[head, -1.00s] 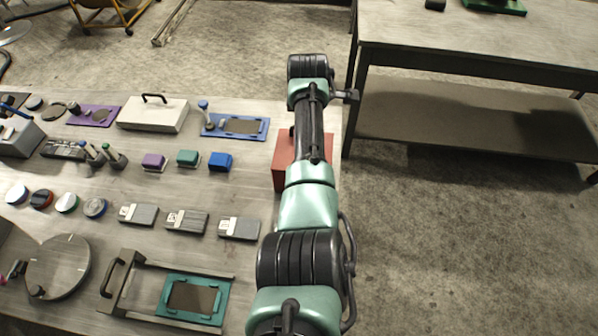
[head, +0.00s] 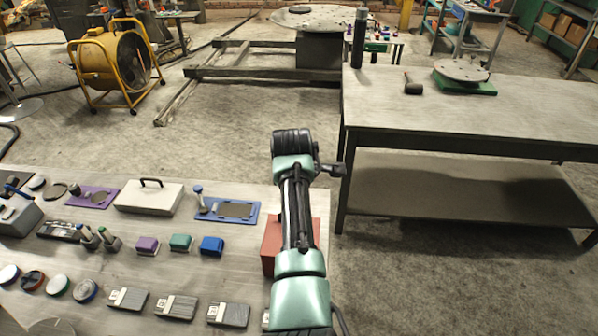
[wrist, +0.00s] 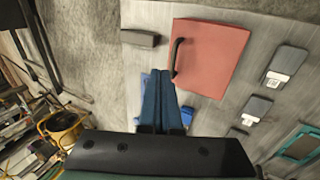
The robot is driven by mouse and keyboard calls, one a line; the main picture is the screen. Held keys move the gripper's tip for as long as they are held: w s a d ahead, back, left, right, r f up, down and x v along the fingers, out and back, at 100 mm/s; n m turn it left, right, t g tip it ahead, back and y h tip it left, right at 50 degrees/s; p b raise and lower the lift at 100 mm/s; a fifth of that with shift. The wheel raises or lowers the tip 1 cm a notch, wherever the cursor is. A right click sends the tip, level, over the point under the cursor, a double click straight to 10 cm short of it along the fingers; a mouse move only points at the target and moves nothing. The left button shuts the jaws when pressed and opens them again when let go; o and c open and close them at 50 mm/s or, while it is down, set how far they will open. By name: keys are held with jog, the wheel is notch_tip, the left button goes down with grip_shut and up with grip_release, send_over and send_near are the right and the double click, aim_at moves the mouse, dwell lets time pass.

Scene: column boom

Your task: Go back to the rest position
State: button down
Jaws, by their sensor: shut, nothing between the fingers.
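My gripper (wrist: 161,92) shows in the wrist view with its two dark blue fingers together and nothing between them. It is above the work table, and a red box (wrist: 212,55) with a dark handle lies beyond the fingertips. In the head view my arm reaches forward over the right edge of the table and hides part of the red box (head: 272,245). The gripper's fingers are hidden in the head view.
The left table (head: 200,263) holds a white case (head: 149,197), a blue plate (head: 228,209), small coloured blocks and several brushes (head: 176,306). A second table (head: 450,115) stands at right. A yellow fan (head: 112,62) stands at back left. The floor between is open.

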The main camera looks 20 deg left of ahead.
notch_tip(320, 180, up, 7)
jog(key=s+b, duration=0.1)
jog(key=shift+r, duration=0.2)
